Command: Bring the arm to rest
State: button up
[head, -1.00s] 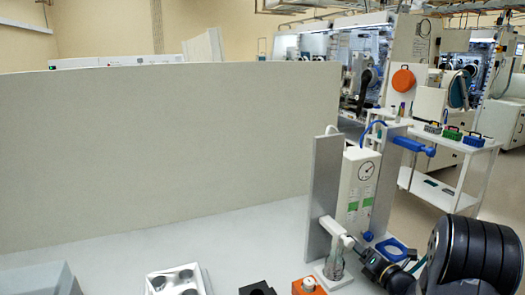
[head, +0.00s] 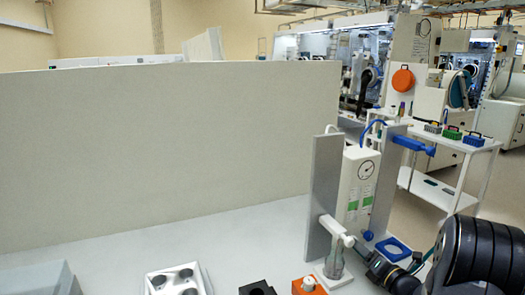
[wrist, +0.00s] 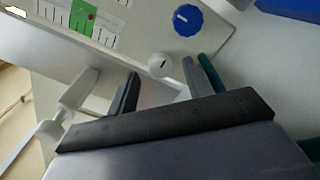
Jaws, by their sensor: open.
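My gripper (head: 364,252) is at the lower right of the head view, low beside the white gauge unit (head: 357,190). In the wrist view my gripper (wrist: 165,80) shows its two fingers spread apart, with no object held between them. A white round knob (wrist: 160,65) shows in the gap between the fingertips, and I cannot tell how far beyond them it lies. A blue knob (wrist: 187,20) on the white unit's face lies further out. In the head view a white lever-topped glass piece (head: 335,240) stands just left of the gripper.
A grey upright plate (head: 323,190) stands left of the gauge unit. A blue square frame (head: 393,249) lies to its right. The bench's left middle (head: 150,247) is clear.

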jog(key=shift+x, duration=1.05)
jog(key=shift+w+a+f+n, duration=0.1)
jog(key=shift+w+f+n, duration=0.05)
jog(key=shift+w+n, duration=0.15)
jog(key=shift+s+n+b, duration=0.15)
jog(key=shift+n+b, duration=0.65)
jog(key=shift+n, duration=0.1)
jog(key=n+b, duration=0.1)
jog(key=n, duration=0.2)
jog(key=shift+n+b, duration=0.3)
jog(key=shift+b, duration=0.05)
jog(key=n+b, duration=0.1)
jog(key=n, duration=0.4)
jog(key=shift+b, duration=0.3)
jog(key=n, duration=0.7)
jog(key=shift+r, duration=0.2)
jog(key=shift+v, duration=1.25)
